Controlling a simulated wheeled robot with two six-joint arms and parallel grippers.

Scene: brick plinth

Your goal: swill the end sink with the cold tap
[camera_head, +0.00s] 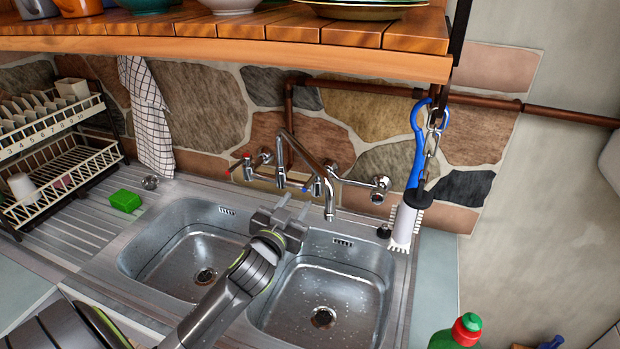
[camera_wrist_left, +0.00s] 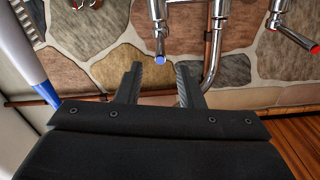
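Two steel basins are set in the counter: a left basin (camera_head: 165,262) and a right basin (camera_head: 345,268) at the counter's right end, with drops on its floor. The wall tap's spout (camera_head: 328,200) ends near the back of the right basin; no running water shows. The red-tipped hot lever (camera_head: 235,166) is further left. My left gripper (camera_head: 294,203) is open and empty, just before the tap; it also shows in the wrist view (camera_wrist_left: 160,85). My right gripper is out of view.
A wooden shelf (camera_head: 350,55) overhangs the tap. A green sponge (camera_head: 125,201) and dish rack (camera_head: 60,170) are at the left. A green bottle (camera_head: 458,335) stands front right.

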